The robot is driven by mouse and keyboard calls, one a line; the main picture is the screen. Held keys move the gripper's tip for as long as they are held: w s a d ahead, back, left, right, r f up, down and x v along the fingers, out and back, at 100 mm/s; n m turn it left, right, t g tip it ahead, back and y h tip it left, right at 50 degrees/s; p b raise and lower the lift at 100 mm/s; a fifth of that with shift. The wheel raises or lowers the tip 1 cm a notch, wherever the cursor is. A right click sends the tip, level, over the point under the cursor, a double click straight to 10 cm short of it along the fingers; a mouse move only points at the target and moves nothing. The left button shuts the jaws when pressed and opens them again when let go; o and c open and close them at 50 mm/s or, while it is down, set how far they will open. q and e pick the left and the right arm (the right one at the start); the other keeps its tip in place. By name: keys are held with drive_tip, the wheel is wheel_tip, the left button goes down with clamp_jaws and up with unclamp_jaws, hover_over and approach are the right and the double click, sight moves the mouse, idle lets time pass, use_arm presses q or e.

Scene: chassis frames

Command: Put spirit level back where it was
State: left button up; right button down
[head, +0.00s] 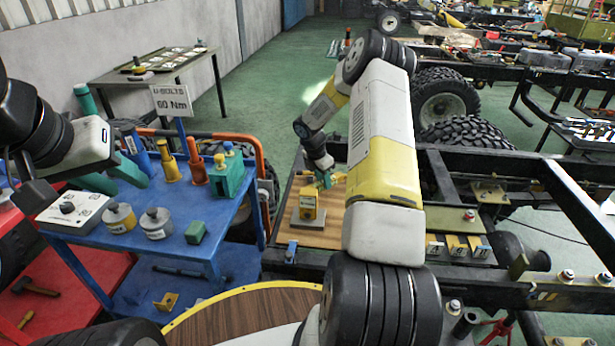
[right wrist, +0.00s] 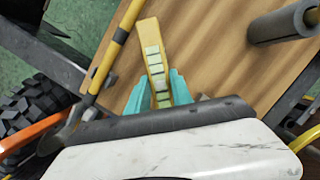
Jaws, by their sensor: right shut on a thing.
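The spirit level (right wrist: 153,50) is a yellow bar with pale green windows. In the right wrist view it stands between the teal fingers of my right gripper (right wrist: 158,92), which is shut on it, above a brown wooden board (right wrist: 215,65).
The blue cart (head: 190,200) holds yellow and orange tools, grey canisters (head: 120,218), a white control box and a green block. A "U-BOLTS 60 Nm" sign (head: 172,99) stands behind. Black chassis rails (head: 500,290) run right of the board.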

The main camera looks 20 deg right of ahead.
sight(323, 189)
wheel_tip(323, 189, down, 4)
drive_tip(key=shift+f, duration=0.15)
idle(0.3)
drive_tip(key=c, duration=1.1)
unclamp_jaws()
drive_tip(key=shift+c, duration=0.2)
